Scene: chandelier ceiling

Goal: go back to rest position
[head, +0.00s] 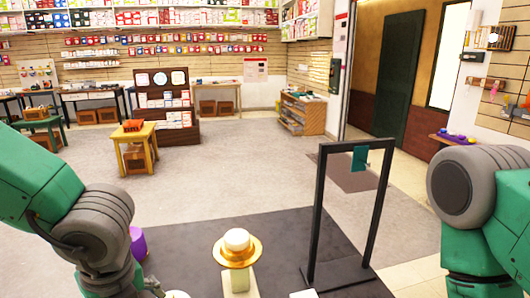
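My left arm comes in from the left edge, and its grey and green links run down past the bottom edge. My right arm stands at the right edge and also runs out at the bottom. Neither gripper shows in the head view, so I cannot see whether they hold anything.
A gold dish (225,258) with a white rounded thing (236,239) stands on a pale post (239,285) at the bottom middle. A black frame (316,200) with a teal piece (360,159) stands right of it. A purple object (138,243) is beside my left arm. Grey floor (240,170) beyond is clear.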

